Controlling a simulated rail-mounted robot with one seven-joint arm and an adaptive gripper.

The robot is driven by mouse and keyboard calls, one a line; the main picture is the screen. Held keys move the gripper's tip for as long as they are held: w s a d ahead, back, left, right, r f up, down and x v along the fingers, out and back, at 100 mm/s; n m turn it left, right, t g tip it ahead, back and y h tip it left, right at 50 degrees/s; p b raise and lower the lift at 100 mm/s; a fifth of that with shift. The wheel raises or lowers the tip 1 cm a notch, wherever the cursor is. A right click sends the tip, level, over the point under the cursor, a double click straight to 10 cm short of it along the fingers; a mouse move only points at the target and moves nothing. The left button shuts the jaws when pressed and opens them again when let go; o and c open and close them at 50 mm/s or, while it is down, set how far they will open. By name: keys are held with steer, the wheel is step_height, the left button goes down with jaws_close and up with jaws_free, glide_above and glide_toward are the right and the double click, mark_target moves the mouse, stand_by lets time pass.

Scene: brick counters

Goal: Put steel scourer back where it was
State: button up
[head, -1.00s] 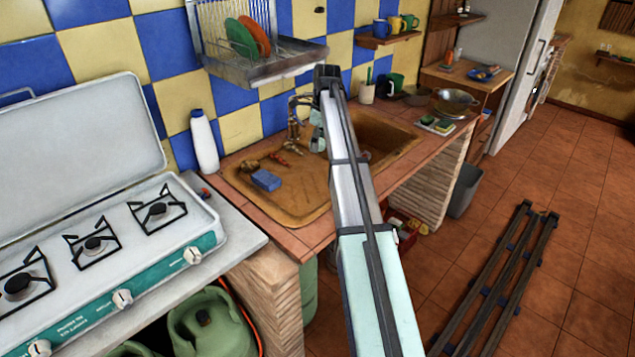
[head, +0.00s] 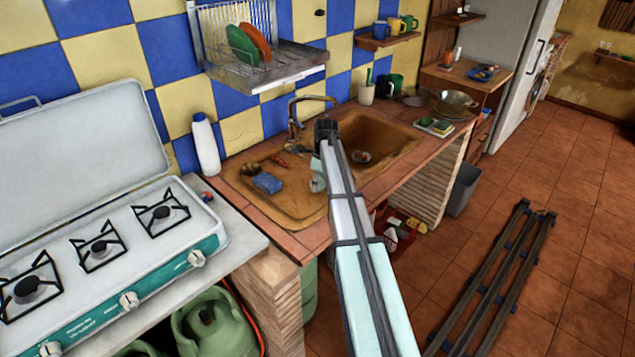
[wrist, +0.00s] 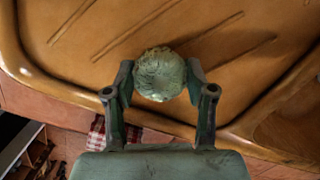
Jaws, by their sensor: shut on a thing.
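The steel scourer (wrist: 160,74) is a round, grey-green wiry ball in the wrist view. My gripper (wrist: 160,82) is shut on it, with one finger on each side. The brown sink's ribbed drainboard (wrist: 75,25) lies behind the scourer in that view; I cannot tell the height of the gap, if any. In the head view my gripper (head: 317,184) hangs over the sink (head: 300,205), near its front side, between the drainboard and the bowl. The scourer cannot be made out there.
A blue sponge (head: 267,182) and small red-brown items (head: 250,168) lie on the drainboard left of my gripper. The tap (head: 293,122) stands behind it. A dish rack (head: 265,65) hangs above. Sponges on a tray (head: 436,127) and a pot (head: 455,103) stand to the right.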

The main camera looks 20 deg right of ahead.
mark_target(322, 181)
steer(key=shift+f, duration=0.4)
steer(key=shift+f, duration=0.1)
steer(key=o, duration=1.2)
steer(key=r+b, duration=0.1)
steer(key=r, duration=0.3)
steer(key=r+b, duration=0.1)
steer(key=r, duration=0.3)
steer(key=s+d+r, duration=0.1)
steer(key=r, duration=0.3)
steer(key=shift+r+b, duration=0.1)
steer(key=shift+b, duration=0.3)
